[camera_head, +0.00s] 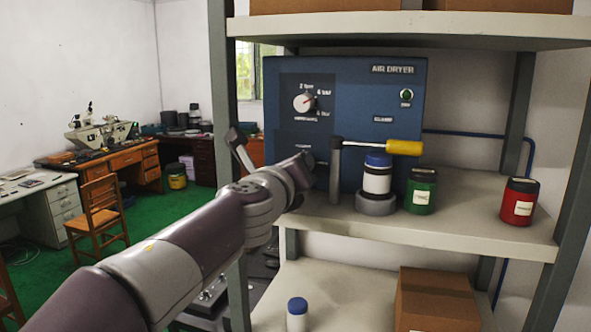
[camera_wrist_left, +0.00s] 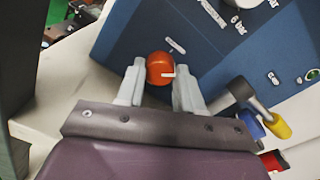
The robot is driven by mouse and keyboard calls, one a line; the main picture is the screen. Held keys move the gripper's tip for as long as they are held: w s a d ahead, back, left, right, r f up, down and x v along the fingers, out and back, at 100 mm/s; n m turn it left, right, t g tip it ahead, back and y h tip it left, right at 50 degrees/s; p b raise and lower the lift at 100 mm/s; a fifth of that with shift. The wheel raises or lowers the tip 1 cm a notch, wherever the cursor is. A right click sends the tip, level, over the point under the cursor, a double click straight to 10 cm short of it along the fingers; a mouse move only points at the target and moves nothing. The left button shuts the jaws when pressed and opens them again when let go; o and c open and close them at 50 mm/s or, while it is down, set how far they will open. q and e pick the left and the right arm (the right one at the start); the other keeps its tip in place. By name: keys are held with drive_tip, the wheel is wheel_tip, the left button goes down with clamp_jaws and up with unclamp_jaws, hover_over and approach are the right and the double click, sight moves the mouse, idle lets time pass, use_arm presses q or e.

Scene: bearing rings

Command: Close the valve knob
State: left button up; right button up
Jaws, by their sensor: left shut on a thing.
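The valve knob (camera_wrist_left: 160,68) is a round, orange-red knob with a light mark, on the blue air dryer panel (camera_wrist_left: 215,60) in the left wrist view. My left gripper (camera_wrist_left: 160,88) has one finger on each side of it and is shut on it. In the head view the air dryer (camera_head: 350,85) stands on the shelf. There my left arm reaches to the panel's lower left, and my wrist hides the fingers and the red knob. A white pressure dial (camera_head: 304,103) shows above my wrist. My right gripper is in neither view.
A grey-headed tool with a yellow handle (camera_head: 404,148) is close to the right of my wrist, by a blue-capped jar (camera_head: 377,180). A green can (camera_head: 421,192) and red can (camera_head: 519,202) stand farther right. A shelf post (camera_head: 222,100) is at left.

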use_arm(q)
drive_tip(key=n, duration=0.5)
drive_tip(key=shift+f+g, duration=0.25)
drive_tip(key=shift+g, duration=0.05)
drive_tip(key=shift+w+n, duration=0.1)
drive_tip(key=shift+n, duration=2.2)
drive_tip(key=shift+f, duration=0.1)
drive_tip(key=o, duration=1)
drive_tip(key=shift+o, duration=0.2)
drive_tip(key=shift+s+a+r, duration=0.1)
drive_tip(key=shift+s+r, duration=0.1)
drive_tip(key=b+v, duration=0.1)
drive_tip(key=v, duration=1.1)
drive_tip(key=shift+s+a, duration=0.15)
